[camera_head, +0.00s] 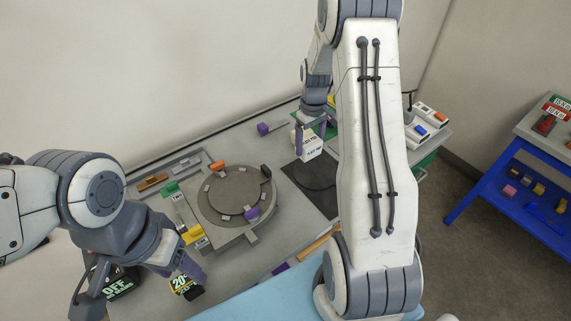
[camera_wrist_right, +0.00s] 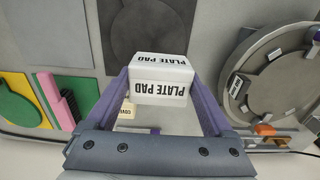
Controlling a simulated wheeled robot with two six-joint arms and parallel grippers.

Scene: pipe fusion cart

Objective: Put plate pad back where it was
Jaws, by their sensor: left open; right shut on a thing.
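The plate pad (camera_wrist_right: 160,78) is a white block with "PLATE PAD" printed in black on its faces. My right gripper (camera_wrist_right: 160,85) is shut on it, with a purple finger on each side. In the head view the plate pad (camera_head: 309,146) is over the bench just behind a dark square mat (camera_head: 316,186). The mat (camera_wrist_right: 143,28), marked with a circle, also shows in the right wrist view. I cannot tell whether the pad touches the bench. My left gripper (camera_head: 140,283) is open at the front left, near a black "20" box (camera_head: 184,287) and a black "OFF" box (camera_head: 122,284).
A round grey turntable fixture (camera_head: 232,195) with small blocks stands left of the mat. Green and yellow pads (camera_wrist_right: 20,95) and a pale grey plate (camera_wrist_right: 46,35) lie on the other side. My right arm hides part of the bench. A blue shelf (camera_head: 535,170) stands far right.

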